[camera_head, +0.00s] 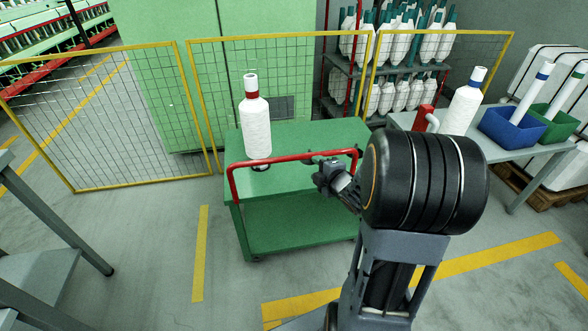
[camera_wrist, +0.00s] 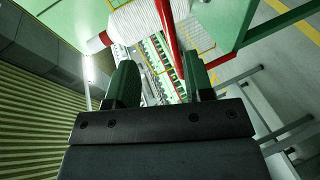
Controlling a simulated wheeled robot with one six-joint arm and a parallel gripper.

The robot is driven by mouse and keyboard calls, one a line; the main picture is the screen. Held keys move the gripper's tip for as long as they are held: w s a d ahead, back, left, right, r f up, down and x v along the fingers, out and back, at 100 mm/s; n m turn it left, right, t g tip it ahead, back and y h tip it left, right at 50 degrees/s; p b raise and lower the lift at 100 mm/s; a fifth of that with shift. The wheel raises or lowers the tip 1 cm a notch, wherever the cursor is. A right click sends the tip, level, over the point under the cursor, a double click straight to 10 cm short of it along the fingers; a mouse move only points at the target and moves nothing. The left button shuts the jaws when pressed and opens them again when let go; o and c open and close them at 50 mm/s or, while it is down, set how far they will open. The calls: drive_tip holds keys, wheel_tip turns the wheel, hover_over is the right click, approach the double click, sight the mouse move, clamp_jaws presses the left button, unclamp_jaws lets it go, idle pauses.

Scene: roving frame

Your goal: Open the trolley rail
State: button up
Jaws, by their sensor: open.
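The green trolley (camera_head: 300,225) stands in front of the mesh fence with a flat top and a lower shelf. Its red rail (camera_head: 285,158) runs across the near side of the top and bends down at the left end. My gripper (camera_head: 320,165) is open at the right part of the rail, very close to it. In the wrist view the rail (camera_wrist: 167,35) runs down between my two dark green fingers (camera_wrist: 160,80), nearer the right one. I cannot tell whether a finger touches it.
A white yarn bobbin (camera_head: 257,130) with a red band stands on the trolley top, just behind the rail. A table at right holds another bobbin (camera_head: 461,108), a red item (camera_head: 423,117) and a blue bin (camera_head: 510,128). A yellow-framed fence (camera_head: 110,120) closes the back. Floor left of the trolley is clear.

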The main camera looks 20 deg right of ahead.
sight(293, 158)
drive_tip(key=w+a+f, duration=0.1)
drive_tip(key=w, duration=0.3)
drive_tip(key=w+a+f+n+y+b, duration=0.1)
drive_tip(key=w+f, duration=0.1)
drive_tip(key=w, duration=0.2)
drive_tip(key=w+f+n+t+y, duration=0.1)
drive_tip(key=w, duration=0.3)
drive_tip(key=shift+w+a+f, duration=0.35)
drive_tip(key=shift+a, duration=0.05)
drive_tip(key=shift+c, duration=0.2)
clamp_jaws()
drive_tip(key=shift+b, duration=0.3)
